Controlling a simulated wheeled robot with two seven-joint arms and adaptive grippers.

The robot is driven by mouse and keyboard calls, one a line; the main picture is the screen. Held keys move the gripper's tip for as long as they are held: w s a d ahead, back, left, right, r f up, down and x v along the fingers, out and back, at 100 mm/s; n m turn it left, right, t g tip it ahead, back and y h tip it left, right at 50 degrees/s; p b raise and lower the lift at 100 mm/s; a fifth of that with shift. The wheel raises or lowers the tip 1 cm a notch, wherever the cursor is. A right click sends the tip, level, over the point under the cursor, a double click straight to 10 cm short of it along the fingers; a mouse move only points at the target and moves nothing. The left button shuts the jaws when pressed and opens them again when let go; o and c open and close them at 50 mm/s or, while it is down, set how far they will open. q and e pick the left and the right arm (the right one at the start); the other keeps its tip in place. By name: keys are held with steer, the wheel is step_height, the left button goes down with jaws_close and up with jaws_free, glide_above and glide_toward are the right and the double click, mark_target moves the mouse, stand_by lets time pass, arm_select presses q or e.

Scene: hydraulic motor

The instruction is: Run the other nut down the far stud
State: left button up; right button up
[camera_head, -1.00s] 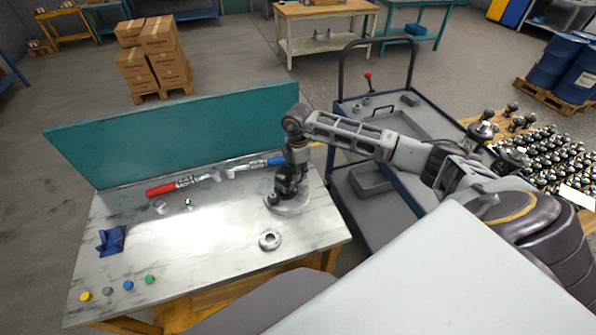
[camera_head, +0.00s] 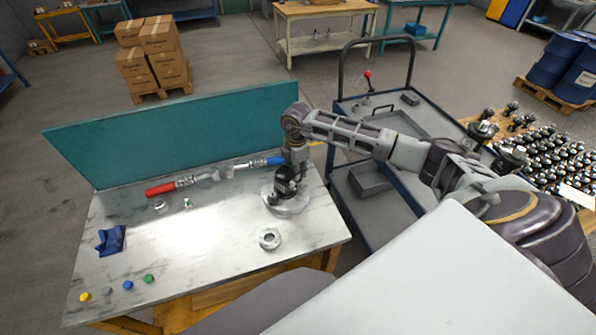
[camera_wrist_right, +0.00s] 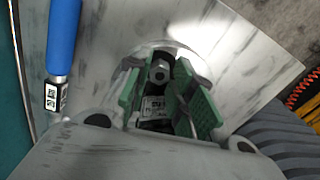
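My right gripper (camera_head: 285,186) points down over a pale round base (camera_head: 293,207) at the right end of the bench. In the right wrist view its green-padded fingers (camera_wrist_right: 160,80) stand apart, open. A grey hexagonal nut (camera_wrist_right: 159,72) shows between them, with gaps to the pads. A black body with a white label (camera_wrist_right: 153,106) lies between the fingers too. In the head view the gripper hides the studs, so I cannot tell how far down the nut sits. My left gripper is not in view.
A grey ring (camera_head: 269,239) lies in front of the base. A red-handled tool (camera_head: 165,187) and a blue-handled tool (camera_head: 268,161) lie along the teal back panel (camera_head: 170,138). A blue cloth (camera_head: 111,240) and small coloured caps lie at left.

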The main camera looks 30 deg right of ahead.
steer(key=n, duration=0.1)
steer(key=a+n, duration=0.1)
steer(key=shift+r+n+b, duration=0.1)
steer(key=shift+n+b, duration=0.2)
steer(key=shift+d+n+b, duration=0.15)
steer(key=shift+n+b, duration=0.4)
steer(key=shift+n, duration=1.05)
steer(key=shift+d+n+b, duration=0.1)
steer(key=shift+n+b, duration=0.45)
steer(key=shift+n, duration=1.25)
